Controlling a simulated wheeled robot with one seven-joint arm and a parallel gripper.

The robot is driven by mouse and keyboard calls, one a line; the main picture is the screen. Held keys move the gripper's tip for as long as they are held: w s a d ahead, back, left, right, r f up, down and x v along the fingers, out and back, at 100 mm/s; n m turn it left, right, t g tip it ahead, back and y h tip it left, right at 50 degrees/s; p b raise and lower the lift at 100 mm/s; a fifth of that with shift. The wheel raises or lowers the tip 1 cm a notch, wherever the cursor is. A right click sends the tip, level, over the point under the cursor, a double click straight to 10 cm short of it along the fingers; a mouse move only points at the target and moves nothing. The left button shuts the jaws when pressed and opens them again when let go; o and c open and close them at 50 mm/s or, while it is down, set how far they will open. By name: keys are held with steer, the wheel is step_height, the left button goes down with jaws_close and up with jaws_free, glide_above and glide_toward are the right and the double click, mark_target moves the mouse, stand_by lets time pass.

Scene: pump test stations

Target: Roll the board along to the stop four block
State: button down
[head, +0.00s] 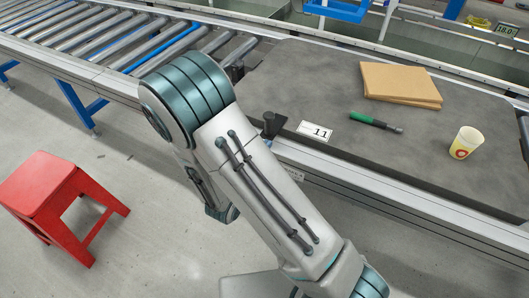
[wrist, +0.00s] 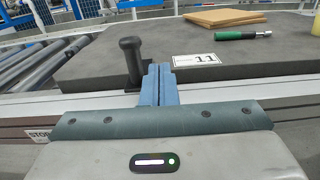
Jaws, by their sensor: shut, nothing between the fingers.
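The board is a wide dark grey slab (head: 330,80) on the conveyor, with a label "11" near its front edge. In the wrist view, the board (wrist: 255,72) lies beyond my fingers. A black upright post (head: 268,125) stands at its front left corner; it also shows in the wrist view (wrist: 131,62). My gripper (wrist: 158,85) is shut and empty, its blue fingertips just right of the post; contact cannot be told. The arm hides the gripper in the head view. A small dark block (head: 238,72) sits at the board's left end; I cannot tell whether it is a stop.
Brown cardboard sheets (head: 400,82), a green-handled tool (head: 375,122) and a paper cup (head: 466,142) rest on the board. Bare rollers (head: 110,40) run to the left. A "STOP" label (wrist: 40,134) shows on the front rail. A red stool (head: 55,195) stands on the floor.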

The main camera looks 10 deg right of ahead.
mark_target(274, 137)
steer(key=w+d+f, duration=0.1)
steer(key=w+d, duration=0.1)
steer(key=w+d+f+b, duration=0.1)
steer(key=w+d, duration=0.1)
steer(key=w, duration=0.1)
steer(key=w+d+f+b, duration=0.1)
steer(key=w, duration=0.2)
steer(key=shift+d, duration=0.4)
steer(key=shift+x, duration=0.8)
steer(key=shift+w+a, duration=0.6)
steer(key=shift+a, duration=0.3)
steer(key=shift+a, duration=0.1)
